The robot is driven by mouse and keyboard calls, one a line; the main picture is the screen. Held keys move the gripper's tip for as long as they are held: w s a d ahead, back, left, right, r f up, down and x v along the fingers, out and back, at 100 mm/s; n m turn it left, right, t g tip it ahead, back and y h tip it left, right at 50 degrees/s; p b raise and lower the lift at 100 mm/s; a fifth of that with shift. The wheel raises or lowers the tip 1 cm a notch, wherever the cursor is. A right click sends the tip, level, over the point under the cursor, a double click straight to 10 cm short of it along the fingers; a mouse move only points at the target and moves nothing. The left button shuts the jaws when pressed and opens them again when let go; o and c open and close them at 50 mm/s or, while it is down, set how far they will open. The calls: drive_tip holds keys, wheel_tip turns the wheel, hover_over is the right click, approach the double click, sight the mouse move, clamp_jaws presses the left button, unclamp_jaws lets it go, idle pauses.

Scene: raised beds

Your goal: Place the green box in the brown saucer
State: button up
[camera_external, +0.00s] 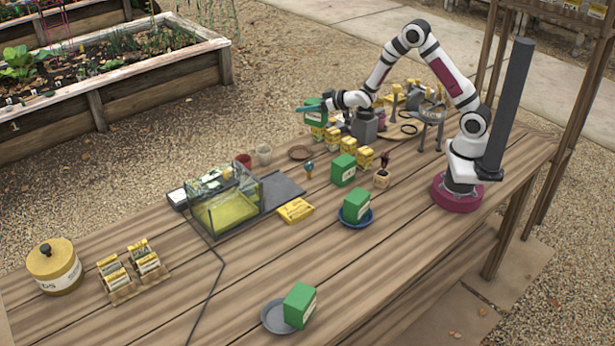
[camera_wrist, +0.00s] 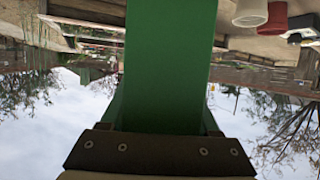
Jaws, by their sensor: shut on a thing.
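My gripper (camera_external: 312,107) is shut on a green box (camera_external: 315,117), held at the back of the table near yellow packets. In the wrist view the green box (camera_wrist: 168,65) fills the middle, between the fingers, and hides much of what lies beyond. The brown saucer (camera_external: 300,152) lies empty on the table, nearer the camera and a little left of the held box. I cannot make it out in the wrist view. Other green boxes are a bare-standing one (camera_external: 343,170), one (camera_external: 356,204) in a blue saucer (camera_external: 368,220), and one (camera_external: 300,305) by a grey saucer (camera_external: 272,317).
A white cup (camera_external: 264,154) and a red cup (camera_external: 243,160) stand left of the brown saucer. Several yellow packets (camera_external: 348,144) stand right of it. A clear glass tank (camera_external: 228,205) stands on the left.

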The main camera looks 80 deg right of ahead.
drive_tip(key=w+a+f, duration=0.1)
drive_tip(key=f, duration=0.1)
drive_tip(key=w+a+f, duration=0.2)
drive_tip(key=f, duration=0.1)
drive_tip(key=w+a+f, duration=0.1)
drive_tip(key=w+f, duration=0.1)
drive_tip(key=f, duration=0.1)
drive_tip(key=shift+w+a, duration=0.2)
drive_tip(key=shift+a, duration=0.15)
drive_tip(key=shift+f, duration=0.1)
drive_tip(key=shift+f, duration=0.1)
drive_tip(key=shift+f, duration=0.4)
drive_tip(key=o, duration=1.5)
drive_tip(key=shift+c, duration=0.2)
drive_tip(key=shift+r, duration=0.1)
